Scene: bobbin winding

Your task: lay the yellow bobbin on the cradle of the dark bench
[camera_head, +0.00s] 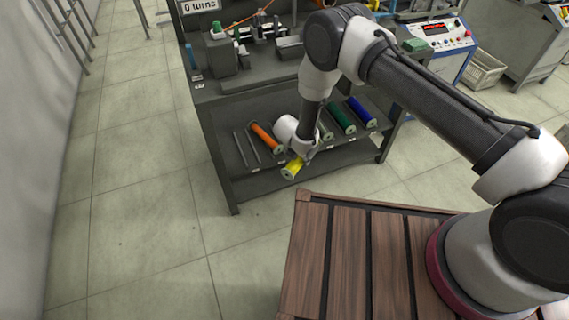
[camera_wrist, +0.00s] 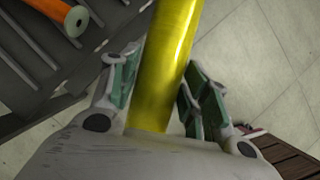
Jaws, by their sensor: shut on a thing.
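The yellow bobbin (camera_head: 292,168) is in my gripper (camera_head: 305,152), at the front edge of the dark bench's lower shelf. In the wrist view the yellow bobbin (camera_wrist: 168,65) lies between the green-padded fingers of my gripper (camera_wrist: 160,92), which are shut on it. The dark bench (camera_head: 262,99) stands ahead, with a winding device (camera_head: 262,28) on its top. I cannot tell for sure which part of the bench top is the cradle. My arm hides part of the bench's right side.
An orange bobbin (camera_head: 266,136), a green bobbin (camera_head: 340,117) and a blue bobbin (camera_head: 362,112) lie on the slotted lower shelf (camera_head: 240,185). A sign reading "0 turns" (camera_head: 200,5) is at the back. Open floor (camera_head: 140,200) lies to the left.

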